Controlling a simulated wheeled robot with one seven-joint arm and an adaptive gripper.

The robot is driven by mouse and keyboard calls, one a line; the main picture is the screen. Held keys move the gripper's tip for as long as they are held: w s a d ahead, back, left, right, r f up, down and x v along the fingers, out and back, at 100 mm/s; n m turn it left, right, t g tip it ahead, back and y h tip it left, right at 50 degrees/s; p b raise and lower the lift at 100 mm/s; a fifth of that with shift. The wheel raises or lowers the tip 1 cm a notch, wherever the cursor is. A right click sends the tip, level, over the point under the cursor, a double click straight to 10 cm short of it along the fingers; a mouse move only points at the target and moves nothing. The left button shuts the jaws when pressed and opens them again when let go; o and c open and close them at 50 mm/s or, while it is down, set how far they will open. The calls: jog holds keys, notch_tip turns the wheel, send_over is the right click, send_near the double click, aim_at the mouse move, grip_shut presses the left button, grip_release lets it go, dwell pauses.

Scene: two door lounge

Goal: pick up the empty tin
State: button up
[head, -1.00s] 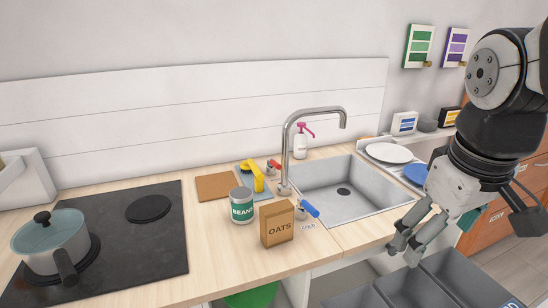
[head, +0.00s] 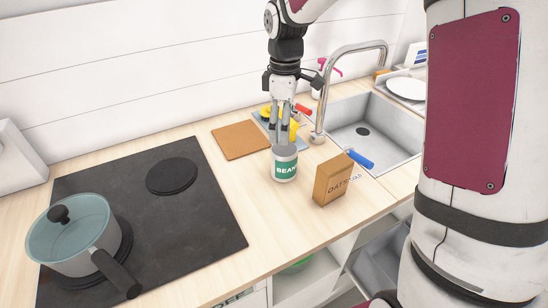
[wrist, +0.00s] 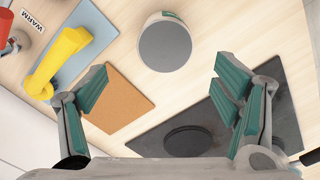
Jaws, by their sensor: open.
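A tin (head: 285,170) with a green label reading BEANS stands upright on the wooden counter. Its round grey top (wrist: 165,46) shows in the wrist view; I cannot tell whether it is empty. My gripper (head: 281,142) points down, with its fingertips at the tin's top edge in the head view. In the wrist view my gripper (wrist: 166,88) is open and empty. The tin appears beyond the line between the fingers, toward the top of that picture, with nothing gripped.
An oats box (head: 333,180) stands close to the tin's right. A brown board (head: 240,140) lies behind left, and a yellow brush (wrist: 62,58) on a blue mat behind. The sink (head: 375,130) and faucet are to the right. A hob (head: 190,225) with a pot (head: 72,232) is left.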

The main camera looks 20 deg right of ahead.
aim_at(283, 147)
notch_tip(283, 147, down, 6)
jog(key=shift+f, duration=0.1)
jog(key=shift+s+f+p, duration=0.2)
jog(key=shift+f, duration=1.1)
jog(key=shift+s+f+p, duration=0.15)
jog(key=shift+f, duration=1.15)
jog(key=shift+c, duration=0.2)
jog(key=c, duration=1.2)
